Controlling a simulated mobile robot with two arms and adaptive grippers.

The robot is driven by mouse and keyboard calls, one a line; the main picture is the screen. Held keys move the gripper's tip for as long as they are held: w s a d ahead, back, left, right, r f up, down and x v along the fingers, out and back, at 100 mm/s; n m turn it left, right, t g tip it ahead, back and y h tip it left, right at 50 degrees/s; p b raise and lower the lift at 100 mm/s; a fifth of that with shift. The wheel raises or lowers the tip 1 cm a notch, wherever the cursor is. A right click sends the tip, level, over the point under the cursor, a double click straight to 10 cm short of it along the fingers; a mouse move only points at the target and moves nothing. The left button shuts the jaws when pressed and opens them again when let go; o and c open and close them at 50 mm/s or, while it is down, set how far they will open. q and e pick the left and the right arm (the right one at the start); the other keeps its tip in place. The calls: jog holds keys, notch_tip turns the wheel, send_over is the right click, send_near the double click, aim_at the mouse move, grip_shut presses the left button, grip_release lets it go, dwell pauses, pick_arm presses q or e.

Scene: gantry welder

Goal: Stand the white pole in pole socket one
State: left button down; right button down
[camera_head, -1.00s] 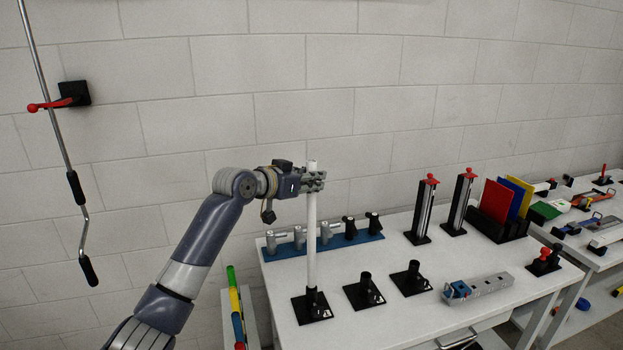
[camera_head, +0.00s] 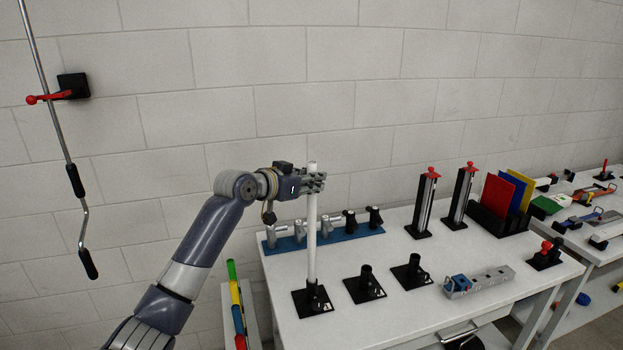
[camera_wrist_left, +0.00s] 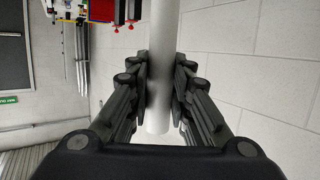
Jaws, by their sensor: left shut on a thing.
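The white pole (camera_head: 311,232) stands upright in the head view, its lower end in the leftmost black socket (camera_head: 313,299) on the white table. I cannot tell how deep it sits, and no socket number can be read. My left gripper (camera_head: 314,183) is shut on the pole near its top, with a short end of the pole above the fingers. In the left wrist view the pole (camera_wrist_left: 163,60) runs between both finger pads. Two more black sockets, a middle one (camera_head: 366,284) and a right one (camera_head: 412,271), stand empty to the right. My right gripper is not in view.
A blue rack (camera_head: 345,235) with grey and black fittings lies behind the pole. Two black uprights with red knobs (camera_head: 427,203) and a panel holder (camera_head: 497,217) stand farther right. A grey block with a blue part (camera_head: 478,282) lies at the front right.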

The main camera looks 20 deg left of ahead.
aim_at(309, 204)
pick_arm(q)
jog(key=shift+f+b, duration=1.6)
jog(key=shift+f, duration=1.65)
jog(key=c, duration=1.4)
grip_release()
jog(key=shift+s, duration=0.15)
